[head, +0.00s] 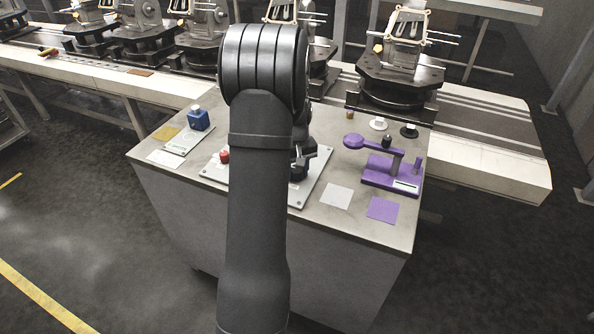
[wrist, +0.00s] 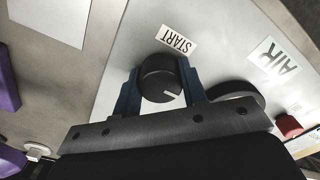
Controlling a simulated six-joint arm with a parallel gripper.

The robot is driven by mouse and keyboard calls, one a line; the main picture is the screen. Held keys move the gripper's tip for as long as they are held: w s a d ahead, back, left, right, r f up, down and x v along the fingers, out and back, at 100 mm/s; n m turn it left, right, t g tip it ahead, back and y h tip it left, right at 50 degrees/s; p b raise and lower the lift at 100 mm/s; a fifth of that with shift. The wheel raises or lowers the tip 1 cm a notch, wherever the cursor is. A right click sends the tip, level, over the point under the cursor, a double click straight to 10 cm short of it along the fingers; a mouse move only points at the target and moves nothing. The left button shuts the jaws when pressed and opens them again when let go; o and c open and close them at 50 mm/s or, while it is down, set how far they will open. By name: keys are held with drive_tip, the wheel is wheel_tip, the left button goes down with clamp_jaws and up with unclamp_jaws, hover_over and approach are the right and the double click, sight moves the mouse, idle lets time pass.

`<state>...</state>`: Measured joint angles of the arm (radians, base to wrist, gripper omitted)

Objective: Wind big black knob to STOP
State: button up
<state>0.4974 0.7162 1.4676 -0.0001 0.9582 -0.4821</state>
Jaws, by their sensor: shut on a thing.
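In the wrist view my gripper (wrist: 160,84) has its two blue fingers on either side of a round black knob (wrist: 158,72) and is shut on it. No STOP label shows. In the head view my arm hides the knob and most of the pale panel (head: 307,188).
An AIR label (wrist: 273,56) and a red knob (wrist: 289,125) are on the panel's right in the wrist view. On the bench (head: 300,221), a purple fixture (head: 390,178) stands right and a blue block (head: 198,119) left. A conveyor (head: 500,150) runs behind.

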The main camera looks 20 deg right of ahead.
drive_tip(key=m, duration=0.5)
drive_tip(key=shift+m, duration=0.3)
drive_tip(key=m, duration=0.9)
drive_tip(key=shift+w+m, duration=0.1)
drive_tip(key=shift+m, duration=0.3)
drive_tip(key=m, duration=0.4)
drive_tip(key=shift+m, duration=0.3)
drive_tip(key=o, duration=1)
drive_tip(key=shift+c, duration=0.2)
wheel_tip(320, 180, up, 18)
drive_tip(key=shift+f, duration=0.25)
drive_tip(key=shift+a+f, duration=0.1)
